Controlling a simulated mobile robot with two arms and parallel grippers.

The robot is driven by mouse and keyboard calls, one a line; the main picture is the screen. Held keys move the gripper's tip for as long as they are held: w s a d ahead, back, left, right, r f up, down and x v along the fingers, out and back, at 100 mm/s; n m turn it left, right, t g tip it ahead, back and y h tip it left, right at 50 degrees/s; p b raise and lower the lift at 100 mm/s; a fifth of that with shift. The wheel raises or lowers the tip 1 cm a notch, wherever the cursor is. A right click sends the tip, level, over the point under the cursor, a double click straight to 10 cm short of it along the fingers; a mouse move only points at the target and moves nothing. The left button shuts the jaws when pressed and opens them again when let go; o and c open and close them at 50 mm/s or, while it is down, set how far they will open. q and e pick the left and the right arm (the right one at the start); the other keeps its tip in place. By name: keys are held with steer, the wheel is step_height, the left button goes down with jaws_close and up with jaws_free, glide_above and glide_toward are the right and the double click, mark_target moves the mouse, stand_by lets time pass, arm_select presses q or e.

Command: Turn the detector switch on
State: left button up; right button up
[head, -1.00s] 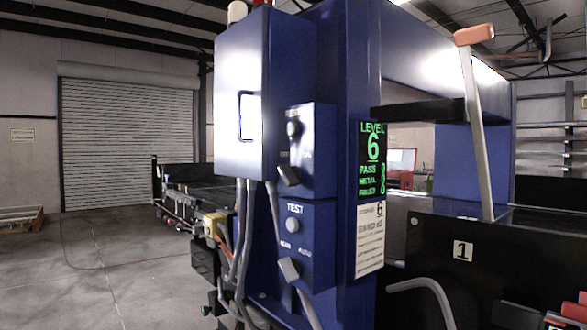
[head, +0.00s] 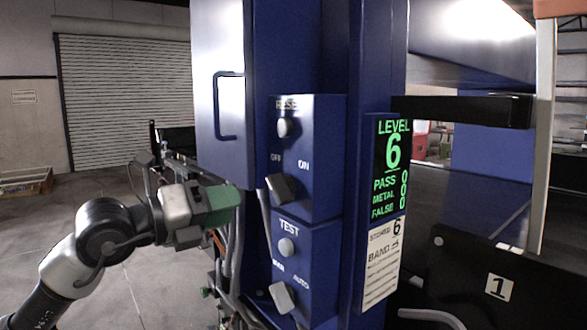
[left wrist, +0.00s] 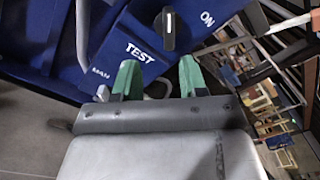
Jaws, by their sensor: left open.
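The detector switch (head: 280,188) is a dark knob on the upper blue control box, below the OFF and ON labels. Its handle slants with its upper end toward OFF. The left wrist view shows this knob (left wrist: 169,30) with a white pointer line, beside ON. My left gripper (head: 230,203) has green fingers and is just left of the control box in the picture, apart from the knob. In the left wrist view its two fingers (left wrist: 158,78) are spread and empty, with the knob beyond them. My right gripper is not in view.
Below is a TEST button (head: 287,248) and a second knob (head: 283,297) marked MAN and AUTO. A RESET button (head: 285,127) sits above the switch. A green-lettered display (head: 391,165) is to the right. A cabinet with a handle (head: 230,105) juts out above, and cables hang below.

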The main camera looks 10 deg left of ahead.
mark_target(272, 191)
arm_select(q)
steer(key=w+d+r+p, duration=0.2)
steer(key=d+p, duration=0.1)
steer(key=shift+w+d, duration=0.2)
steer(key=shift+w, duration=0.1)
steer(key=x, duration=0.1)
steer(key=p+x, duration=0.1)
steer(key=x, duration=0.1)
steer(key=p+x, duration=0.1)
steer(key=shift+w+f, duration=0.25)
steer(key=shift+w, duration=0.1)
steer(key=shift+w+d+f+p, duration=0.1)
steer(key=shift+w+d+p, duration=0.25)
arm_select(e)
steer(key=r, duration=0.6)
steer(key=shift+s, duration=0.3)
arm_select(q)
steer(key=shift+f, duration=0.1)
jaws_close()
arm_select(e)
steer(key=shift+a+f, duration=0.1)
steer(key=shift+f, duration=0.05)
